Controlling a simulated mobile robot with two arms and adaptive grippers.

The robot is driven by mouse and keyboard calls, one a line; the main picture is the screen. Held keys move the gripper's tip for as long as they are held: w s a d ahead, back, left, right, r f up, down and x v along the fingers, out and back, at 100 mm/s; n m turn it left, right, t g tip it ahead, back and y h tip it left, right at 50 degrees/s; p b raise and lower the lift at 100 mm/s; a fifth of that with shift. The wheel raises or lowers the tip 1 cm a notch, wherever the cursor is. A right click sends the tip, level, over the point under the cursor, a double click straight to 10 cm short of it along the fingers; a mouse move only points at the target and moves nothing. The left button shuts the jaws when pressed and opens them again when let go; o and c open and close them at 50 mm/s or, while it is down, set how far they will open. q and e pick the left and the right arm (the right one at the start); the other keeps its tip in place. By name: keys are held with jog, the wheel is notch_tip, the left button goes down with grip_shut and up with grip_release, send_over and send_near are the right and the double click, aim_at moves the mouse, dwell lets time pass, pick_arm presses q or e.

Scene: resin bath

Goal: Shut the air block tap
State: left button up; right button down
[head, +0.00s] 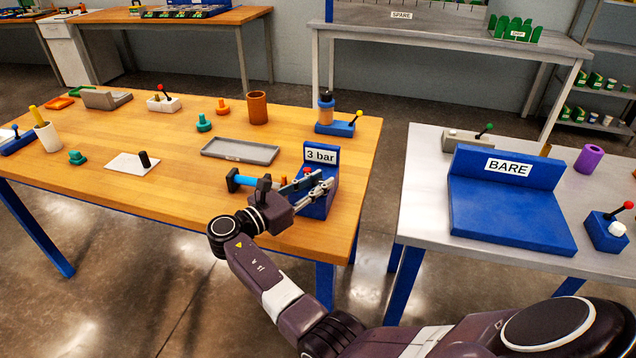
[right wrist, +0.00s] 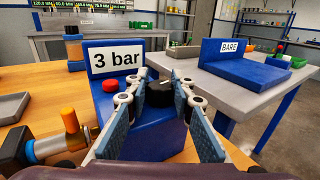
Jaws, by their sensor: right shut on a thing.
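The blue air block (head: 316,207) stands at the right front of the wooden table and carries a white "3 bar" sign (head: 321,155). In the right wrist view the block (right wrist: 154,138) lies straight ahead. A black round tap knob (right wrist: 160,93) sits on top of it, with a red button (right wrist: 138,72) behind. My right gripper (head: 309,186) is over the block. In the wrist view its fingertips (right wrist: 158,92) are closed on the knob from both sides. The fingers partly hide the knob, and its turn angle is unclear. My left gripper is not in view.
A grey tray (head: 240,151) lies behind. A gap separates this table from the grey table with the "BARE" stand (head: 510,210).

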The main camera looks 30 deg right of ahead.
aim_at(314, 185)
jog(key=c, duration=1.7)
grip_release()
jog(key=shift+d, duration=0.1)
jog(key=shift+o, duration=0.2)
jog(key=shift+s+a, duration=0.2)
jog(key=shift+a, duration=1.05)
jog(key=shift+s+a, duration=0.25)
jog(key=shift+a, duration=0.95)
jog(key=shift+s+a, duration=0.2)
jog(key=shift+a, duration=1.05)
